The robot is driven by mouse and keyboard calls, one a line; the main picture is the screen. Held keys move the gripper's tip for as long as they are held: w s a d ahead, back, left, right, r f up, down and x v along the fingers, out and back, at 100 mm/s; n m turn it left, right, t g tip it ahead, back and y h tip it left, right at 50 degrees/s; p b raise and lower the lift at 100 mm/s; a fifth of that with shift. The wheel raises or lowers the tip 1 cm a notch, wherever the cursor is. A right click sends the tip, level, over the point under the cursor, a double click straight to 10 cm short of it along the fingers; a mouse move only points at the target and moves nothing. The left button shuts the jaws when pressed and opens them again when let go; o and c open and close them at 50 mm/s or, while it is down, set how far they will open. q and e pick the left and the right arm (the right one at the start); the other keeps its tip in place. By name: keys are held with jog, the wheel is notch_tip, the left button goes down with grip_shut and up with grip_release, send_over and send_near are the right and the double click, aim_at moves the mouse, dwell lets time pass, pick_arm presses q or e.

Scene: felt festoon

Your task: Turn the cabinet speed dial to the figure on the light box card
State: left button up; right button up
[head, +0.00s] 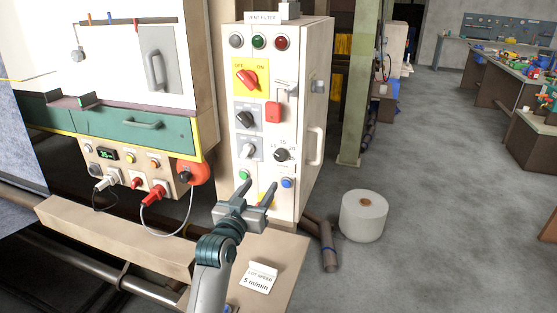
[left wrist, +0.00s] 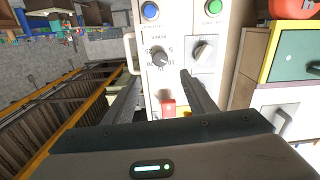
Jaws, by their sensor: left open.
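The speed dial (head: 281,155) is a dark round knob with figures around it on the front of the beige cabinet (head: 313,110). It also shows in the left wrist view (left wrist: 160,59), where the panel looks upside down; I cannot tell which figure it points to. The card (head: 258,278) reads "LOT SPEED 5 m/min" and stands on a beige surface in front of the cabinet. My left gripper (head: 257,188) is open and empty, low in front of the panel and below the dial. In the left wrist view its fingertips (left wrist: 158,74) point toward the dial, apart from it. My right gripper is not visible.
Other controls crowd the panel: a yellow-backed red switch (head: 247,79), a red block (head: 274,112), a black knob (head: 245,119), a light knob (head: 248,150), green (head: 244,175) and blue (head: 287,183) buttons. A white roll (head: 363,215) stands on the floor at right.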

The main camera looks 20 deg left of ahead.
aim_at(280, 158)
pick_arm(q)
jog(key=w+p, duration=0.1)
jog(key=w, duration=0.4)
jog(key=w+p, duration=0.1)
jog(key=w, duration=0.4)
jog(key=w+p, duration=0.2)
jog(key=w, duration=0.3)
jog(key=shift+d+r, duration=0.1)
jog(key=shift+d, duration=0.15)
jog(key=shift+w, duration=0.9)
jog(key=c, duration=1)
